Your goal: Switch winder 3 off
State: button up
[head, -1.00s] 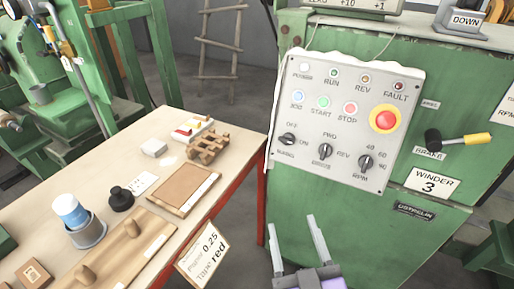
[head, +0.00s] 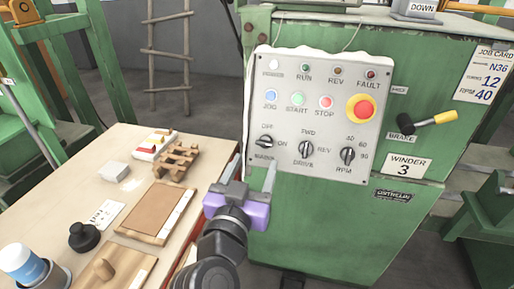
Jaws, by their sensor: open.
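Winder 3 is the green machine with a grey control panel (head: 318,110) and a "WINDER 3" label (head: 403,166). A black rotary knob (head: 264,142) marked OFF and ON is at the panel's lower left; its pointer looks roughly level, but is too small to read surely. A DRIVE knob (head: 306,149) and an RPM knob (head: 347,155) sit to its right. My gripper (head: 255,170) is open and empty, just below the OFF/ON knob in the picture. Its fingers point up toward the panel. I cannot tell how far they are from it.
A red stop button (head: 362,108) on a yellow ring, lamps and small push buttons are above the knobs. A brake lever (head: 433,122) juts out at right.

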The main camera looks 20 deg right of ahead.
aim_at(264, 144)
jog(key=x, duration=0.6)
jog(key=shift+w+d, duration=0.25)
jog(key=shift+d, duration=0.05)
jog(key=shift+c, duration=0.4)
grip_shut()
